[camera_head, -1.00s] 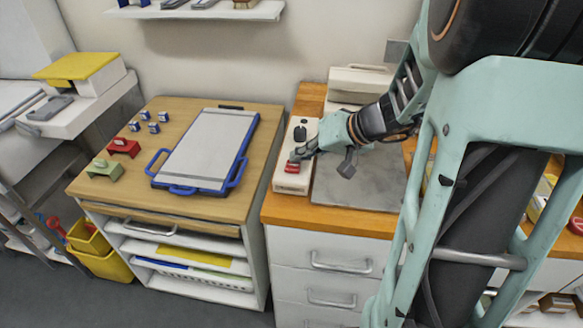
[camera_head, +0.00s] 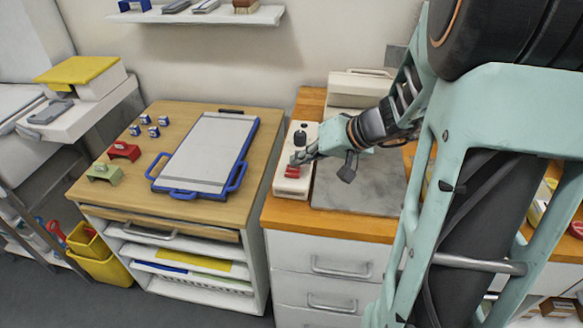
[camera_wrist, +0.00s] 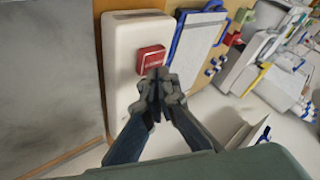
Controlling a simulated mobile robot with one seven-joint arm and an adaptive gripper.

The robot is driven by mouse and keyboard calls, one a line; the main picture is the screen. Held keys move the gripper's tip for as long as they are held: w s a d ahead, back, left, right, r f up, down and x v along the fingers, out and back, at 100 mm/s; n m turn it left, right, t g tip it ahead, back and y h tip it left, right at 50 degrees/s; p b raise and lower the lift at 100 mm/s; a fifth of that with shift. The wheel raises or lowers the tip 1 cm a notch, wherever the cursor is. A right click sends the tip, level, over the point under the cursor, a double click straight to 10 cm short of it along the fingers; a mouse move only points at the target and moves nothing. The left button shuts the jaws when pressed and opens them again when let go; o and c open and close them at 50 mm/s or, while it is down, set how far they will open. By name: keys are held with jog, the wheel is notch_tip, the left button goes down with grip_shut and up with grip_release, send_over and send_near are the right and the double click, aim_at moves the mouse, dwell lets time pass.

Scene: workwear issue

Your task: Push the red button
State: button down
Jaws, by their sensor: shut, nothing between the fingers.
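The red button (camera_head: 292,174) is a square red block on the front part of a white control box (camera_head: 291,187). The box lies along the left edge of the orange-topped cabinet. In the wrist view, the red button (camera_wrist: 149,57) sits on the white box (camera_wrist: 122,45), just beyond my fingertips. My gripper (camera_head: 297,160) is shut and empty, pointing at the button. In the head view it covers the button's upper part; in the wrist view its fingertips (camera_wrist: 157,76) overlap the button's lower edge. I cannot tell whether they touch.
A black knob (camera_head: 300,137) stands farther back on the box. A grey slab (camera_head: 358,190) lies to its right. To the left, a wooden-topped cabinet (camera_head: 130,192) holds a blue-framed clipboard (camera_head: 208,150) and small red, green and blue items.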

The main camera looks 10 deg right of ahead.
aim_at(300, 169)
jog(key=shift+f+b, duration=0.2)
jog(key=shift+b, duration=0.15)
jog(key=shift+f+b, duration=0.3)
jog(key=shift+b, duration=0.3)
jog(key=shift+r, duration=0.45)
jog(key=shift+r+p, duration=1.25)
jog(key=shift+r, duration=1.8)
